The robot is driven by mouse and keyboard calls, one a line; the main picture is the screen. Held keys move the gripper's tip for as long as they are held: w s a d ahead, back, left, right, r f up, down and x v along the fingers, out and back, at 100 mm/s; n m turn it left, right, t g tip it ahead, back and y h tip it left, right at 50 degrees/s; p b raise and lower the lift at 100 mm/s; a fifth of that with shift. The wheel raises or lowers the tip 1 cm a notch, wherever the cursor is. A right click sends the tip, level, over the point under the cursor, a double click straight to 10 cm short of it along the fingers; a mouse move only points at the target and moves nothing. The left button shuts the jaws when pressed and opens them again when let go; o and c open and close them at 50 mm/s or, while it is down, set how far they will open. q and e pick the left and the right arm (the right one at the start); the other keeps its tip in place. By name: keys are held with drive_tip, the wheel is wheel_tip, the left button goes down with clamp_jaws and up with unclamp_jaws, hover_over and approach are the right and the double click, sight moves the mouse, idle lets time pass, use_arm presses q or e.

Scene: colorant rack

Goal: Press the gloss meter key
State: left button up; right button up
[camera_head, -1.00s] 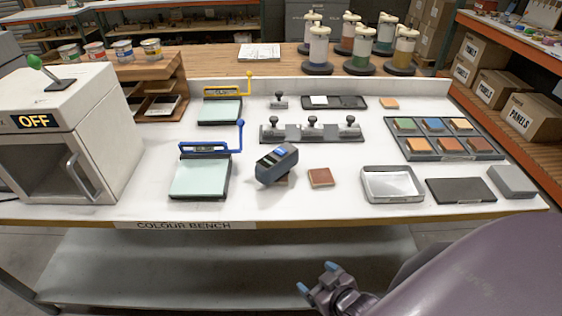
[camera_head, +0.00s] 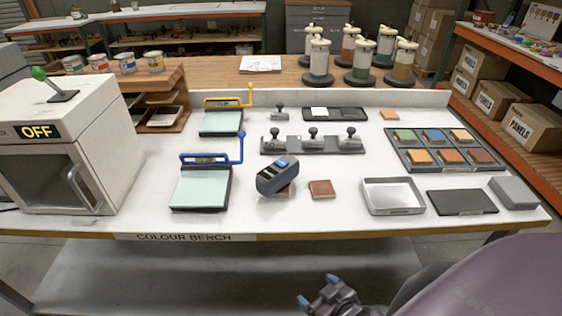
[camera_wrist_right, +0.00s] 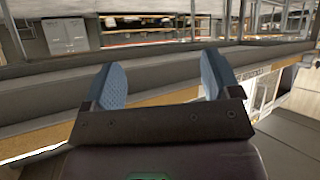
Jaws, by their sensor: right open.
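The gloss meter (camera_head: 277,176), a dark blue-grey handheld device with a small blue screen on top, sits tilted on the white bench just right of the front glass-topped press. It seems to rest on a small brownish piece, mostly hidden under it. Its key is too small to make out. My right gripper (camera_head: 318,292) is open and empty, in front of and below the bench's front edge, to the right of the meter and apart from it. In the right wrist view its blue fingertips (camera_wrist_right: 160,85) stand apart with nothing between them. My left gripper does not show.
A brown-red tile (camera_head: 321,189) lies right of the meter. A metal tray (camera_head: 393,206) and a dark plate (camera_head: 461,202) lie farther right. A blue-handled board (camera_head: 200,188) stands left. The bench's front edge (camera_head: 300,231) lies between my gripper and these things.

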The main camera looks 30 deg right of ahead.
drive_tip(key=shift+c, duration=0.5)
clamp_jaws()
idle(1.1)
